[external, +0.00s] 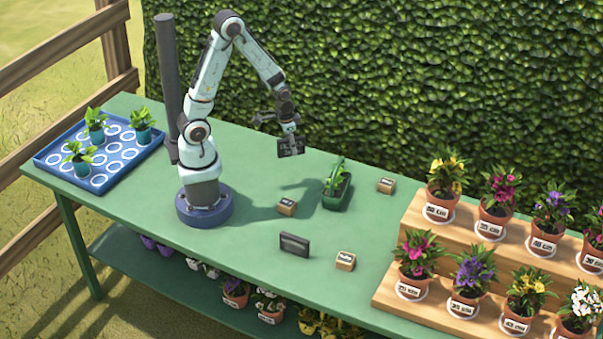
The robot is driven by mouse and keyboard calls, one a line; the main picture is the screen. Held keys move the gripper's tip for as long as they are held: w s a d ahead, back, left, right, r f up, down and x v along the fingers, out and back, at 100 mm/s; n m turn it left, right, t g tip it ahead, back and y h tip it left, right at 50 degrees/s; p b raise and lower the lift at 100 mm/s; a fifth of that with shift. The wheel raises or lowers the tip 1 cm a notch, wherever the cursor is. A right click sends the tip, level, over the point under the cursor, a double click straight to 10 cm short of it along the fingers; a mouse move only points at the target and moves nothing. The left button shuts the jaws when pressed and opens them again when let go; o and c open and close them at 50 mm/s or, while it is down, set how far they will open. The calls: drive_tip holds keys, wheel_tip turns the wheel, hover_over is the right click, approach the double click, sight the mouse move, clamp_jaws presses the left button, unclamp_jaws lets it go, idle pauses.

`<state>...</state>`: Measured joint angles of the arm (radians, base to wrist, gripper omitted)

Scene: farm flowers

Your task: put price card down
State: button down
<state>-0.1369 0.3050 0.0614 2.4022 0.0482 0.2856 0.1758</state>
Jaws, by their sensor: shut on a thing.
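My gripper (290,134) is raised above the green table, behind the middle of its top. It is shut on a small dark price card (291,147), which hangs in the air below the fingers, clear of the table. The card's writing is too small to read. Another dark card-like piece (294,245) stands on the table toward the front. Small wooden blocks with dark tops sit on the table: one left of the green planter (287,207), one at the front (345,261) and one at the right (386,186).
A green planter with a leafy plant (337,187) stands near the table's middle. A wooden stepped stand (414,225) with several potted flowers fills the right side. A blue tray (57,157) with three plants is at the left. The green tabletop (250,250) is clear at the front left.

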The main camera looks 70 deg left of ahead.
sight(294, 181)
wheel_tip(294, 181, down, 10)
drive_tip(key=shift+r, duration=0.1)
idle(0.4)
drive_tip(key=c, duration=1.1)
unclamp_jaws()
drive_tip(key=shift+f, duration=0.2)
drive_tip(key=shift+o, duration=0.2)
drive_tip(key=r, duration=0.4)
drive_tip(key=s+r, duration=0.1)
drive_tip(key=r, duration=0.7)
drive_tip(key=shift+s, duration=0.4)
drive_tip(key=s+d+r+n+g, duration=0.1)
drive_tip(key=s+d+r+g, duration=0.1)
drive_tip(key=s+r, duration=1)
drive_tip(key=shift+s+d+y, duration=0.4)
drive_tip(key=shift+s+d, duration=0.15)
drive_tip(key=shift+s, duration=0.35)
